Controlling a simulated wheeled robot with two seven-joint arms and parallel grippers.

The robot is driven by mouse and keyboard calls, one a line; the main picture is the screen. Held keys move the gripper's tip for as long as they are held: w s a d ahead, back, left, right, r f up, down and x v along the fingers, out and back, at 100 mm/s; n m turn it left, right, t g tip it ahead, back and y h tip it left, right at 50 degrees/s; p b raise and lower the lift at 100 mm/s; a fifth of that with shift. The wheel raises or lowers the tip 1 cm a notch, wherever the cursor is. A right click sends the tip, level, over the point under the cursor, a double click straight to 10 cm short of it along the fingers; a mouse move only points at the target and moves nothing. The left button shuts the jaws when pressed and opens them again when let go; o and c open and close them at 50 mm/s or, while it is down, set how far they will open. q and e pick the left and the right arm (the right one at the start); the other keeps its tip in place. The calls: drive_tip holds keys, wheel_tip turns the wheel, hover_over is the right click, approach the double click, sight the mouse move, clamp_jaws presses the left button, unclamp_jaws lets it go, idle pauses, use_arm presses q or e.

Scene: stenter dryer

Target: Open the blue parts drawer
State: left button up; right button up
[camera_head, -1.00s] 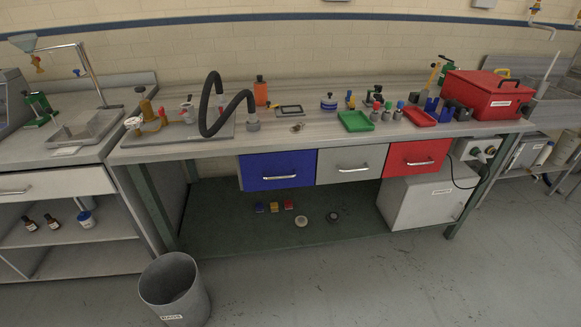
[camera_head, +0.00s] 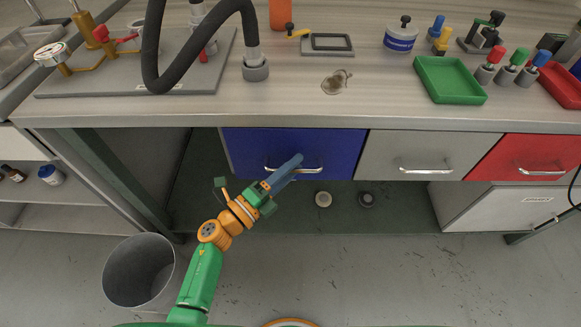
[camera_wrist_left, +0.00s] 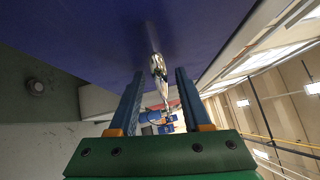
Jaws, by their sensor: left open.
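The blue parts drawer (camera_head: 335,146) is closed under the front edge of the bench, left of a grey and a red drawer. Its silver bar handle (camera_head: 311,170) runs across the lower part of its front. My left gripper (camera_head: 292,170) is open at the handle and overlaps its left and middle part in the head view. In the left wrist view, the handle (camera_wrist_left: 157,68) appears between the two blue fingers, close to the tips, with the blue drawer front (camera_wrist_left: 95,35) beyond. I cannot tell whether the fingers touch it. My right gripper is not in view.
The grey drawer (camera_head: 412,152) and red drawer (camera_head: 530,158) are closed. A waste bin (camera_head: 140,270) stands on the floor at left. A green tray (camera_head: 450,80) and a black hose (camera_head: 150,50) are on the bench above. The floor in front of the grey drawer is clear.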

use_arm(q)
drive_tip(key=shift+s+r, duration=0.15)
drive_tip(key=shift+s, duration=0.15)
drive_tip(key=shift+c, duration=0.6)
clamp_jaws()
idle(0.4)
